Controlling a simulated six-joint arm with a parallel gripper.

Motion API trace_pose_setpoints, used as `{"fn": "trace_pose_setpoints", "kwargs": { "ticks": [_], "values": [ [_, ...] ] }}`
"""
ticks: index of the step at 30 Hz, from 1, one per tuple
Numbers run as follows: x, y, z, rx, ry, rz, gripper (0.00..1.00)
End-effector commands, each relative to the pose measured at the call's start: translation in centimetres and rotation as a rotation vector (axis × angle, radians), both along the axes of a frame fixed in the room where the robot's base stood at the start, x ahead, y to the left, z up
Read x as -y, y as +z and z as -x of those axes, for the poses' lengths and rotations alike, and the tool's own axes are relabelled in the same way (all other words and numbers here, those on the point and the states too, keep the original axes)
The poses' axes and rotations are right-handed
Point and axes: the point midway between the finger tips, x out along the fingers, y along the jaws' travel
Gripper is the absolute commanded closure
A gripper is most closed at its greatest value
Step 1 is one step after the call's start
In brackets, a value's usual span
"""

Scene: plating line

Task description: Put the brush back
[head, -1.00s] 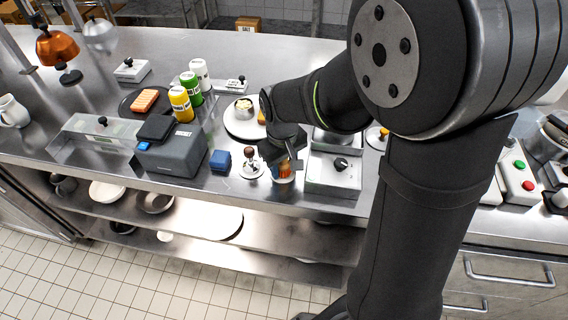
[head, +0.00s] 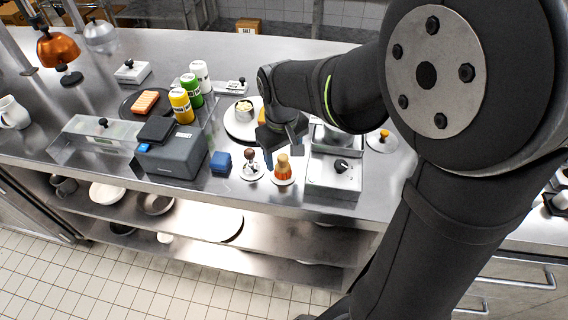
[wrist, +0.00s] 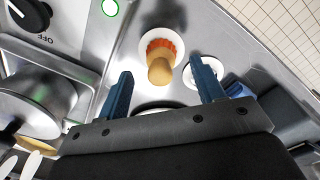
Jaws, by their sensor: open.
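The brush, with a tan wooden handle and orange bristles (head: 283,168), stands upright, bristles down, on a small white round dish (head: 284,182) near the front edge of the steel counter. The wrist view shows the brush (wrist: 161,66) from above, beyond my fingertips and roughly between them. My gripper (head: 283,157) is open and empty, just behind and above the brush in the head view. The blue fingers of my gripper (wrist: 162,80) are spread apart in the wrist view and do not visibly touch the brush.
A second small white dish with a dark-knobbed tool (head: 250,165) stands just left of the brush. A burner unit with a knob (head: 335,172) and pot is close on the right. A blue cube (head: 220,163) and grey printer-like box (head: 172,152) stand further left.

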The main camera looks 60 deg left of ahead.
Motion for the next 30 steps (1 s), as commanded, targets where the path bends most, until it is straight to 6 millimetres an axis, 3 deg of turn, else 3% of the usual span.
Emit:
{"fn": "trace_pose_setpoints", "kwargs": {
  "ticks": [6, 12, 24, 30],
  "values": [
    [0.0, 4.6, 0.2, 0.001, 0.000, -0.004, 0.38],
    [0.0, 6.7, 0.3, 0.000, 0.000, -0.001, 0.38],
    [0.0, 7.0, 0.3, 0.000, 0.000, 0.001, 0.38],
    [0.1, 5.5, 0.2, -0.001, 0.000, 0.005, 0.38]
  ]
}}
